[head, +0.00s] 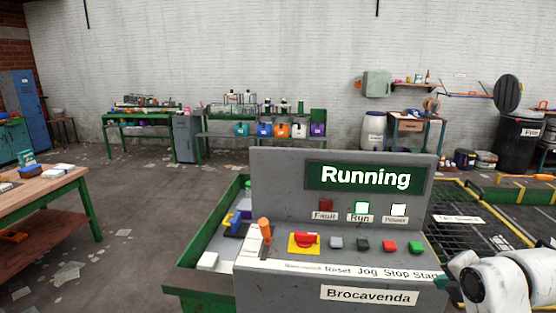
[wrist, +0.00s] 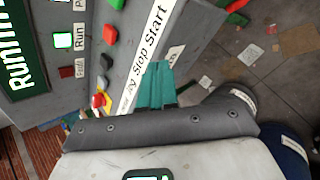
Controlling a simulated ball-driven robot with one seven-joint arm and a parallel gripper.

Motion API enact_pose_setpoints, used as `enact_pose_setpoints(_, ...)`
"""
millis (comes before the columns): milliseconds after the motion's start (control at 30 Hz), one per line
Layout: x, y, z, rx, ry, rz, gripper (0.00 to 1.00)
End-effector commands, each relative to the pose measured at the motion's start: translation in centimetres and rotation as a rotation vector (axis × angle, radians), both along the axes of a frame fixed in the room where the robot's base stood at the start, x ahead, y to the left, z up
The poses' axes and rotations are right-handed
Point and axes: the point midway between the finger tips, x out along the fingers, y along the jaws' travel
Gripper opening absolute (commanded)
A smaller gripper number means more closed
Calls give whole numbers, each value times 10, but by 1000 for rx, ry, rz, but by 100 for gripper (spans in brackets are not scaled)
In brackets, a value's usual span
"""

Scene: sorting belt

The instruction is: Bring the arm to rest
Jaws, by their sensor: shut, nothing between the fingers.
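My gripper (wrist: 157,85) shows in the wrist view as two teal fingers closed together, with nothing between them. Its tips are in front of the Stop/Start label strip of the grey control panel (wrist: 135,30); whether they touch it I cannot tell. In the head view my white arm is at the lower right, beside the panel's right end. The panel (head: 280,175) has a screen (head: 365,177) reading "Running". The Run lamp (head: 362,207) glows green and the Power lamp (head: 399,210) glows white. The Fault lamp (head: 326,205) is dull red.
The panel carries a red knob on yellow (head: 305,241), an orange lever (head: 265,231), a red button (head: 389,246) and a green button (head: 415,247). A green-edged belt frame (head: 205,233) runs behind it. A wooden table (head: 45,190) stands left, with open floor between.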

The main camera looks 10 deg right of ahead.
Motion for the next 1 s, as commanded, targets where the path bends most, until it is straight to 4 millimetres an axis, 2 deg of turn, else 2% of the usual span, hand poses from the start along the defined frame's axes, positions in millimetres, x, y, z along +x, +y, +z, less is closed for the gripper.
enact_pose_setpoints(233,-23,40,-52,233,51,-183,0)
enact_pose_setpoints(367,-48,69,-92,400,109,-348,0)
enact_pose_setpoints(567,-115,117,-163,668,239,-732,0)
enact_pose_setpoints(700,-173,138,-204,788,320,-1038,0)
enact_pose_setpoints(833,-230,147,-233,847,363,-1330,0)
enact_pose_setpoints(1000,-291,146,-254,861,359,-1646,0)
